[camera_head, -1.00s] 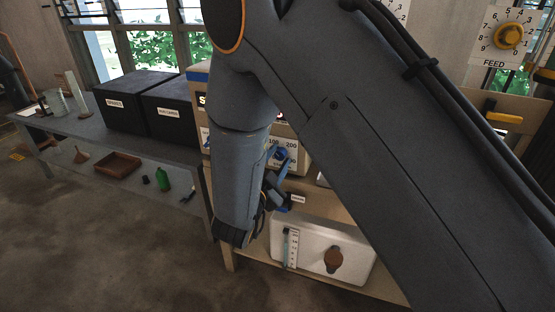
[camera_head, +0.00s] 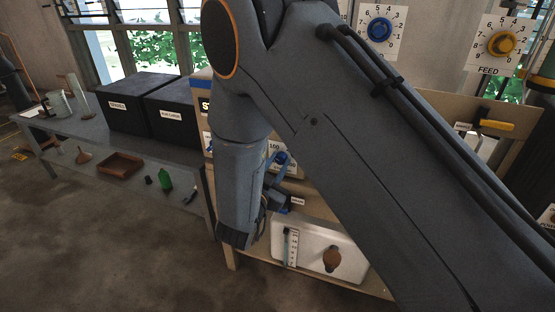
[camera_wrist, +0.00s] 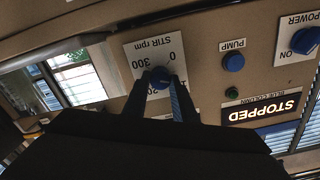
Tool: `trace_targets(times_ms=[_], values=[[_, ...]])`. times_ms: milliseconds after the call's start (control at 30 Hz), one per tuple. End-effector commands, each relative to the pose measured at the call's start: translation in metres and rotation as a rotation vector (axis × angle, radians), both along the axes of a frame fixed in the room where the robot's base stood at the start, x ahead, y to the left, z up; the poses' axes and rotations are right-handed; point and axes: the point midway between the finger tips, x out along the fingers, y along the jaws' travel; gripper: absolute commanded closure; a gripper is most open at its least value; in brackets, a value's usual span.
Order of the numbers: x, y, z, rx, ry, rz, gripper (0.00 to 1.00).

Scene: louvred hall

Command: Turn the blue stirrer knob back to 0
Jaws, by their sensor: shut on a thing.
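The blue stirrer knob (camera_wrist: 160,78) sits on a white plate (camera_wrist: 139,60) marked "STIR rpm", seen upside down in the wrist view. The figures 0 and 300 show on the plate; lower figures are partly covered by my fingers. My gripper (camera_wrist: 161,83) is shut on the knob, one finger on each side. In the head view the knob (camera_head: 282,158) shows at the front of the panel beside my wrist. Which figure the knob points at cannot be told.
Black boxes (camera_head: 135,103) stand on the left table.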

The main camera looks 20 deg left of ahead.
Motion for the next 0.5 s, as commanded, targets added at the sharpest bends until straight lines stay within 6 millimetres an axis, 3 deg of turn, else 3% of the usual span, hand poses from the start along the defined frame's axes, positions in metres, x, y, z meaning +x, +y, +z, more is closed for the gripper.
trace_targets(times_ms=[500], values=[[-0.0005,0.0010,0.0023,-0.490,0.037,0.000,0.98]])
